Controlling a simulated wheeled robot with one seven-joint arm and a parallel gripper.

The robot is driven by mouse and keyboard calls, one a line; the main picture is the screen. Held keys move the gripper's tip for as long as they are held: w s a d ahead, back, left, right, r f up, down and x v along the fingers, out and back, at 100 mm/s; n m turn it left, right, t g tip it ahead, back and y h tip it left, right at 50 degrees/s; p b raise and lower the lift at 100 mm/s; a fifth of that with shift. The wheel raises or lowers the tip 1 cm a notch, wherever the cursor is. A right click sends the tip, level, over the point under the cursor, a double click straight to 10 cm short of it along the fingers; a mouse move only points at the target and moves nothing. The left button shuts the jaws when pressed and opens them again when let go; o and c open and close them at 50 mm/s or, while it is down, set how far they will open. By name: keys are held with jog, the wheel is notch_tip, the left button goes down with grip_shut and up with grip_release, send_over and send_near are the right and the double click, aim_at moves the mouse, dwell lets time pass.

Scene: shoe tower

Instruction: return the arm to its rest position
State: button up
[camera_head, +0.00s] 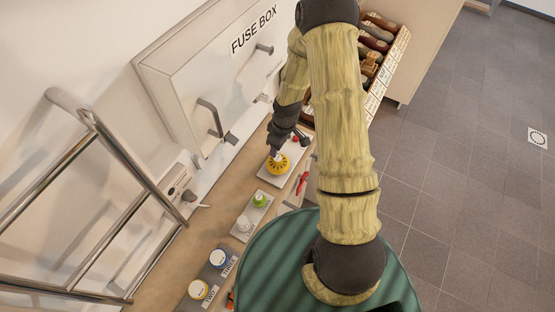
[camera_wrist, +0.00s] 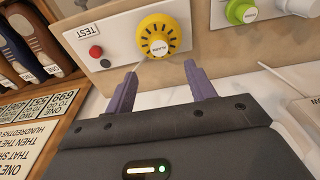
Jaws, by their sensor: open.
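My arm, wood-textured with dark joints, reaches from the green ribbed base toward the bench in the head view. My gripper (camera_head: 276,152) is over the yellow dial (camera_head: 278,164) on a white panel; contact cannot be told there. In the wrist view, my gripper (camera_wrist: 161,84) shows two purple fingers apart, with nothing between them. The yellow dial (camera_wrist: 158,37) lies just beyond the fingertips. Its panel (camera_wrist: 118,25) reads TEST and carries a red and a dark button. My arm hides part of the bench in the head view.
A fuse box (camera_head: 215,70) with handles stands behind the bench (camera_head: 222,208). A metal rail (camera_head: 130,160) is at left. Open floor (camera_head: 470,150) lies at right.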

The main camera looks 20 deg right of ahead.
jog(key=shift+r, duration=0.1)
dwell(0.5)
jog(key=s+r+m+t+h+b, duration=0.1)
jog(key=s+r+m+b, duration=0.7)
jog(key=s+r, duration=0.6)
jog(key=shift+s+a+r+m+t, duration=0.25)
jog(key=shift+r+m, duration=0.25)
jog(key=shift+r, duration=0.25)
jog(key=shift+w, duration=0.1)
dwell(0.3)
jog(key=c, duration=0.3)
jog(key=shift+c, duration=0.5)
